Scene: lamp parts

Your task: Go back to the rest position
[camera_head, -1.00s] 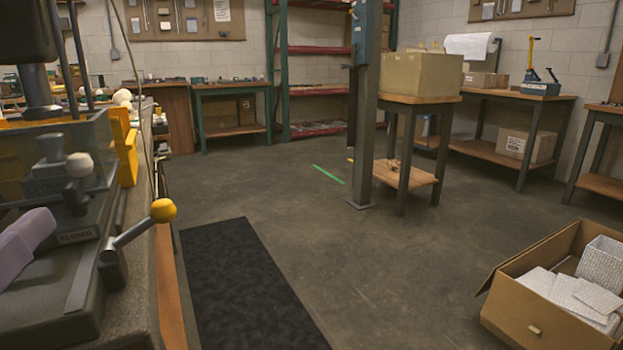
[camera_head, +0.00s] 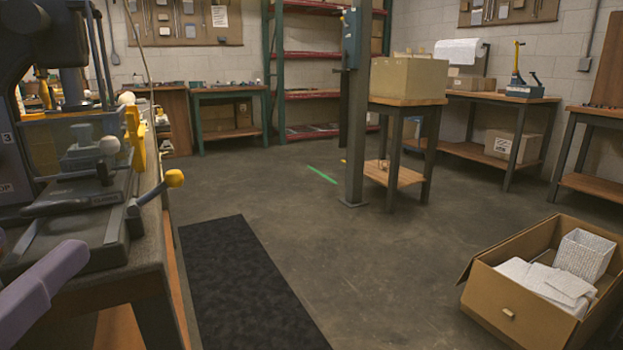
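Neither of my grippers is in view, and I cannot make out any lamp parts. At the lower left a lavender rounded bar (camera_head: 45,284) reaches in from the edge; I cannot tell whether it is part of my arm or a handle. Behind it stands a workbench (camera_head: 152,250) with a dark machine (camera_head: 75,190) on it.
A black mat (camera_head: 250,285) lies beside the bench. An open carton (camera_head: 520,310) with white packing stands on the floor at right. A grey post (camera_head: 355,140) and a small table with a cardboard box (camera_head: 408,78) stand farther back. The middle floor is clear.

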